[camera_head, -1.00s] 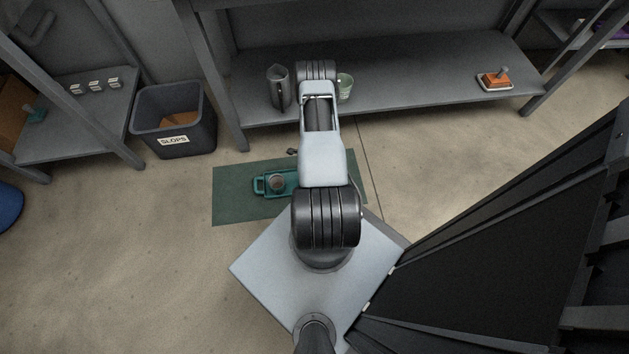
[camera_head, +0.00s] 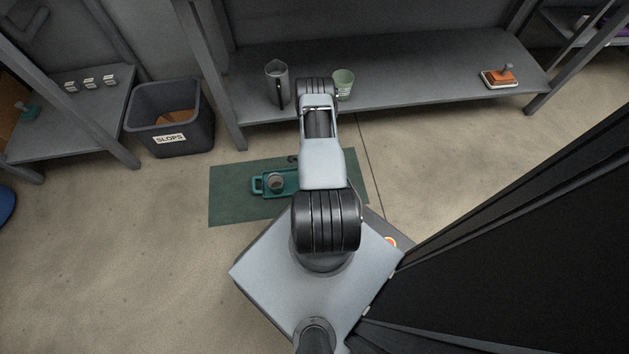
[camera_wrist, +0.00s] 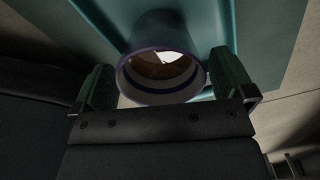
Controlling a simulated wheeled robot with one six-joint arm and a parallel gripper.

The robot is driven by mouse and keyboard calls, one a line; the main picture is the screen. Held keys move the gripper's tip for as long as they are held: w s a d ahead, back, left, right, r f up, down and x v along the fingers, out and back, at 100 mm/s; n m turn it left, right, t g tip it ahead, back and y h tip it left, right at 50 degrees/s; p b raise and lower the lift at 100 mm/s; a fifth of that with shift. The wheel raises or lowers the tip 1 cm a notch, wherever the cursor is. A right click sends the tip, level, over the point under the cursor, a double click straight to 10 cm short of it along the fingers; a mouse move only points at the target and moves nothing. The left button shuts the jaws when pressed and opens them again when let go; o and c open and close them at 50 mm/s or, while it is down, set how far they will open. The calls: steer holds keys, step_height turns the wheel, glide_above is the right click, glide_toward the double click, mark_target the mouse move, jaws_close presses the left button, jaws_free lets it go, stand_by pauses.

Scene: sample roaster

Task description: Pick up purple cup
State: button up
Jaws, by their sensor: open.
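The cup with a purple rim (camera_wrist: 160,98) is in the wrist view, seen tilted, with brown and white showing inside and a dark blue band on its inner wall. My gripper (camera_wrist: 162,66) is open, with one green-padded finger on each side of the cup. I cannot tell whether either finger touches it. Behind the cup is a teal surface. In the head view a small cup (camera_head: 275,181) stands on a teal tray (camera_head: 258,185); I cannot tell if it is the same cup. My arm hides the tray's right part and my gripper there.
The tray lies on a green mat (camera_head: 228,200) on the floor. A grey shelf (camera_head: 420,80) behind holds a dark pitcher (camera_head: 277,85), a pale green cup (camera_head: 344,84) and an orange-topped item (camera_head: 499,77). A slops bin (camera_head: 171,120) stands left; floor beyond the mat is clear.

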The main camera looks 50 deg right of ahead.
steer(key=shift+c, duration=0.4)
steer(key=c, duration=1)
steer(key=shift+r, duration=0.15)
